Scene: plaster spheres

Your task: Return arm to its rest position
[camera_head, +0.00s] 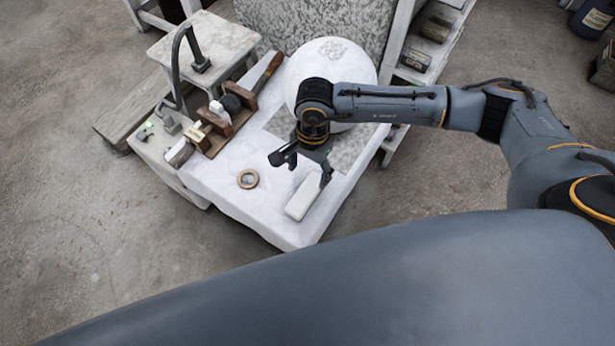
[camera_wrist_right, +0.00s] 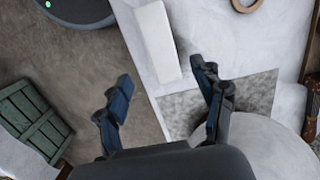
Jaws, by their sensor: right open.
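My right arm reaches in from the right in the head view, over a white-covered work table (camera_head: 240,208). My right gripper (camera_head: 300,168) is open and empty above the table. In the right wrist view its two fingers (camera_wrist_right: 160,88) are spread wide with nothing between them. A white rectangular block (camera_head: 302,198) lies on the table by the front edge, below the gripper; it also shows in the right wrist view (camera_wrist_right: 157,42), beyond the fingertips. A large white plaster sphere (camera_head: 350,62) stands behind the gripper, partly hidden by my arm. My left gripper is not in view.
A tape roll (camera_head: 248,179) lies left of the gripper. Tools and a wooden holder (camera_head: 228,125) stand at the table's left side, beside a stool (camera_head: 215,42). A shelf (camera_head: 440,45) stands at the back right. A green slatted crate (camera_wrist_right: 32,118) is on the floor.

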